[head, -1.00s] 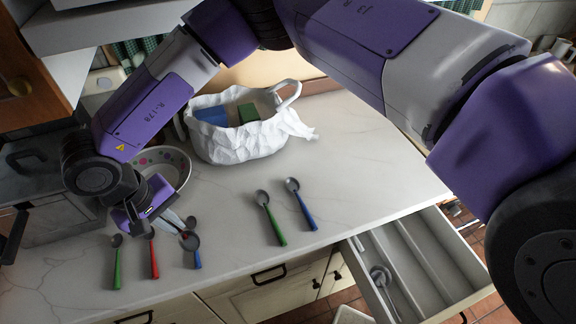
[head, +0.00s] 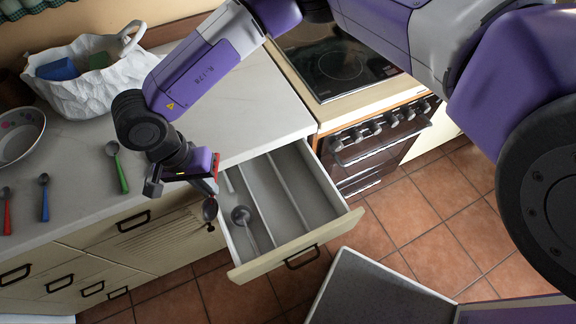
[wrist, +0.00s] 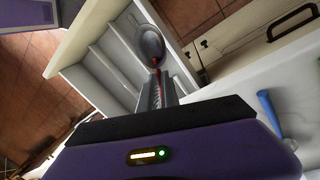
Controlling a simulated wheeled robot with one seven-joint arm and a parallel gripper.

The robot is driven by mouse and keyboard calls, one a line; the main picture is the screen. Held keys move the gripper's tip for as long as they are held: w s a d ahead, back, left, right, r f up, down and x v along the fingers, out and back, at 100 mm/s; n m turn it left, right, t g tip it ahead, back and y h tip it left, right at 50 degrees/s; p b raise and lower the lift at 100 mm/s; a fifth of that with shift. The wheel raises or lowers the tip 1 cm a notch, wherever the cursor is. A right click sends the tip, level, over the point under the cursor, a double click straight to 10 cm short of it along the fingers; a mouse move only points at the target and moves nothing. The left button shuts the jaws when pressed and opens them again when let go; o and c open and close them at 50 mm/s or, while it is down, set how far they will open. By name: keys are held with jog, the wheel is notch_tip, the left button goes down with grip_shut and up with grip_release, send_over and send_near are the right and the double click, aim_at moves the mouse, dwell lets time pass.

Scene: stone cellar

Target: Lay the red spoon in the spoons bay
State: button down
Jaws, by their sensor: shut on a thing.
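My gripper (head: 186,182) is shut on the red spoon (head: 210,209), whose dark grey bowl points away from the jaws. In the wrist view the bowl (wrist: 149,42) stands out beyond the fingers, with a bit of red handle between them. The gripper is above the counter's front edge, at the left side of the open drawer (head: 333,219). The drawer has long bays split by thin dividers. A grey round-headed utensil (head: 241,216) lies in the left bay. I see no label to tell which is the spoons bay.
On the counter lie a green spoon (head: 118,166), a blue spoon (head: 44,196) and another red spoon (head: 6,212). A blue handle (wrist: 267,112) shows in the wrist view. A white bag (head: 95,92) and a bowl (head: 18,150) stand left. The stove (head: 375,150) is right of the drawer.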

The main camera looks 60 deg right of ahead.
jog(key=s+d+f+m+t+y+b, duration=0.1)
jog(key=s+d+f+m, duration=0.2)
jog(key=s+d+m, duration=0.5)
jog(key=s+d+f+m+t+y, duration=0.1)
jog(key=s+d+f+m, duration=0.15)
jog(key=d+m, duration=0.65)
jog(key=s+d+f+m+t+y+b, duration=0.1)
jog(key=s+d+f+m, duration=0.3)
jog(key=m, duration=0.9)
jog(key=shift+s+a+f+b, duration=0.1)
jog(key=shift+f+b, duration=1.6)
jog(key=shift+f, duration=0.45)
jog(key=shift+s+a+f+b, duration=0.1)
jog(key=shift+f+b, duration=1.6)
jog(key=shift+f, duration=0.4)
jog(key=c, duration=1.2)
grip_release()
jog(key=shift+d, duration=0.1)
jog(key=shift+r, duration=0.1)
